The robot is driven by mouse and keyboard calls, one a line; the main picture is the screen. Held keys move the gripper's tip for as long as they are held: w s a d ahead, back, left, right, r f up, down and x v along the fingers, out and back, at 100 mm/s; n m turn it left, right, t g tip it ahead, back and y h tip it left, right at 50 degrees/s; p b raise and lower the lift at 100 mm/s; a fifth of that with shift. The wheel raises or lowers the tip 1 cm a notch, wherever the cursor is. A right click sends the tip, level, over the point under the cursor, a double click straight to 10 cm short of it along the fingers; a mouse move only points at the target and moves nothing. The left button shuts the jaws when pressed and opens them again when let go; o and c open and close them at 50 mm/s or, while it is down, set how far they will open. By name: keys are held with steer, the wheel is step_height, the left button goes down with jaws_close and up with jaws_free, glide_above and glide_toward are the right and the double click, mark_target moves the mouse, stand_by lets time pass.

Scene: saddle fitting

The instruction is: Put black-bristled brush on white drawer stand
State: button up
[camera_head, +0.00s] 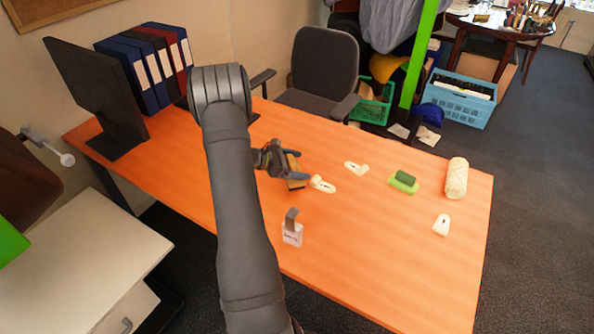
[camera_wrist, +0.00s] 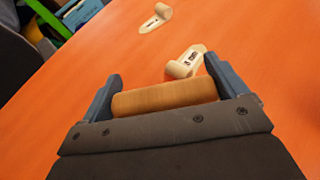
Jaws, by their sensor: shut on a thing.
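My gripper (camera_wrist: 163,92) is shut on a wooden block-like thing, likely the brush (camera_wrist: 165,98), which spans the gap between the two fingers. In the head view my gripper (camera_head: 287,170) is over the middle of the orange desk, and the brush's tan side (camera_head: 296,183) shows beside the fingers. Black bristles cannot be made out. It is unclear whether the brush touches the desk. The white drawer stand (camera_head: 75,262) is at the lower left in the head view, apart from the gripper, with a bare pale top and a drawer in front.
Cream saddle pieces lie on the desk (camera_head: 380,280), one (camera_head: 323,184) close to the gripper and others (camera_head: 356,168) (camera_head: 441,225) farther right. A monitor (camera_head: 100,95) and binders (camera_head: 150,65) are back left.

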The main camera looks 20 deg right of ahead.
steer(key=s+d+r, duration=0.4)
steer(key=r, duration=0.2)
steer(key=s+d+r, duration=0.4)
steer(key=s+r, duration=0.1)
steer(key=r, duration=0.2)
steer(key=m+g+y, duration=0.9)
steer(key=m+y, duration=1.4)
steer(key=m, duration=0.4)
glide_above(103, 284)
step_height(103, 284, down, 27)
steer(key=shift+d+r, duration=0.1)
steer(key=shift+d, duration=0.05)
steer(key=shift+f, duration=2.05)
